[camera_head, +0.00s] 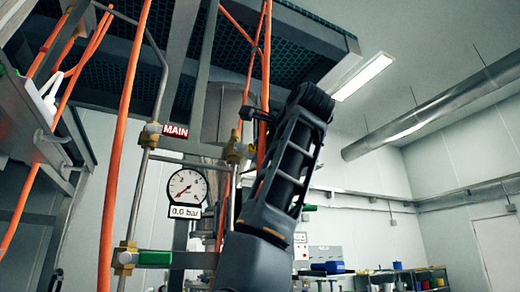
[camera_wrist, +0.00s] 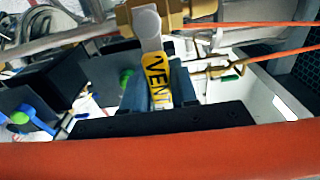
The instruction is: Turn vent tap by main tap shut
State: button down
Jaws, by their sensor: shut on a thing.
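The vent tap's yellow piece marked VENT (camera_wrist: 157,74) lies between the two blue-grey fingers of my gripper (camera_wrist: 159,85) in the wrist view. The fingers are shut on it. A brass tap body (camera_wrist: 200,8) shows at the top, close to a pale round stub. In the head view, a brass fitting (camera_head: 236,151) shows just left of my arm, and my arm hides most of the yellow piece. The main tap (camera_head: 150,134) is brass on a vertical pipe to the left, with a red MAIN tag (camera_head: 176,131) at its right.
A round gauge (camera_head: 187,188) reading 0.0 bar hangs below the MAIN tag. A green-handled tap (camera_head: 154,258) is lower left. Orange hoses (camera_head: 124,145) run close by; a broad orange band (camera_wrist: 160,158) crosses the bottom of the wrist view. Open room lies to the right.

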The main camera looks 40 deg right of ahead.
jog(key=shift+d+f, duration=0.1)
jog(key=shift+d, duration=0.05)
jog(key=c, duration=1)
grip_release()
jog(key=shift+o, duration=0.2)
jog(key=shift+s, duration=0.1)
jog(key=b+v, duration=0.2)
jog(key=v, duration=0.5)
jog(key=shift+s, duration=0.35)
